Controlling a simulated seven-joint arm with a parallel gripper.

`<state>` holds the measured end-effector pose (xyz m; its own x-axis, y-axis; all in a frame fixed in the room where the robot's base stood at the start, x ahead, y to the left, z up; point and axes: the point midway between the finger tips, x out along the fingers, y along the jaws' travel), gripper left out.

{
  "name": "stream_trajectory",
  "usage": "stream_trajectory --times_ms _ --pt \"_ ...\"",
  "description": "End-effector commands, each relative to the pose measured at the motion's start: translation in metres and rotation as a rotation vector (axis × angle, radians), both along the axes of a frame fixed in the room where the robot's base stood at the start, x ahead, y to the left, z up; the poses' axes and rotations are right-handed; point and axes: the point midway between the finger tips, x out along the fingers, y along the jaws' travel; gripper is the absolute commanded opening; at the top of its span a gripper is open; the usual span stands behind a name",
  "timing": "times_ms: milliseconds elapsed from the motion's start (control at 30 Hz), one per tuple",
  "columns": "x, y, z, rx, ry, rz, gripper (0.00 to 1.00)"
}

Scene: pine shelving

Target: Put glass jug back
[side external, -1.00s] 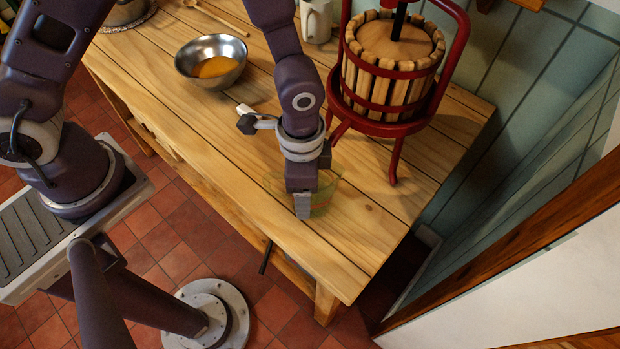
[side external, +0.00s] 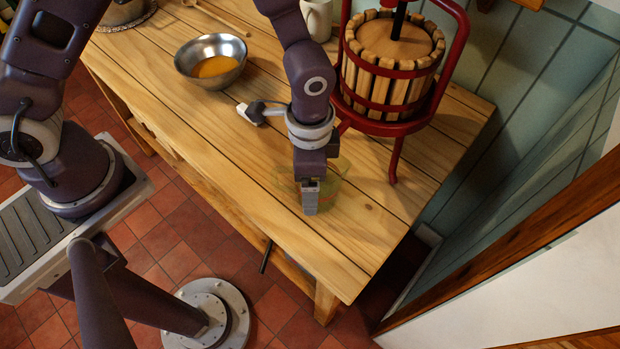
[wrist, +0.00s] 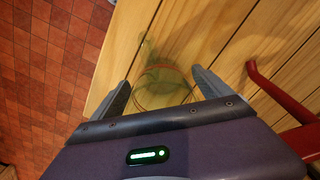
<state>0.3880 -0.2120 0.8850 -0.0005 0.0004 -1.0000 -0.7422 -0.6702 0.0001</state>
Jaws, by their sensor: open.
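The glass jug (wrist: 160,83) is clear with a greenish tint and a thin red line. It stands on the wooden table near its front edge, and in the wrist view it lies between and just beyond my two spread fingers. In the side external view the jug (side external: 338,184) is mostly hidden behind my gripper (side external: 311,200), which points down at it. My gripper (wrist: 163,92) is open, with one finger to each side of the jug. I cannot tell whether either finger touches the glass.
A red-framed wooden fruit press (side external: 390,75) stands close behind; one red leg (wrist: 275,93) is to the right in the wrist view. The table's right front corner is clear.

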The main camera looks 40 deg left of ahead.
Motion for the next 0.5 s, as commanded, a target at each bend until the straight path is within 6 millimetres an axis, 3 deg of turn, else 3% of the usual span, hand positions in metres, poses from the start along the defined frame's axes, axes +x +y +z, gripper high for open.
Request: stream_trajectory --times_ms 200,500 --pt "0.001 0.004 0.044 -0.003 -0.004 0.001 0.89" --pt "0.001 0.006 0.059 -0.002 -0.005 0.007 0.89"
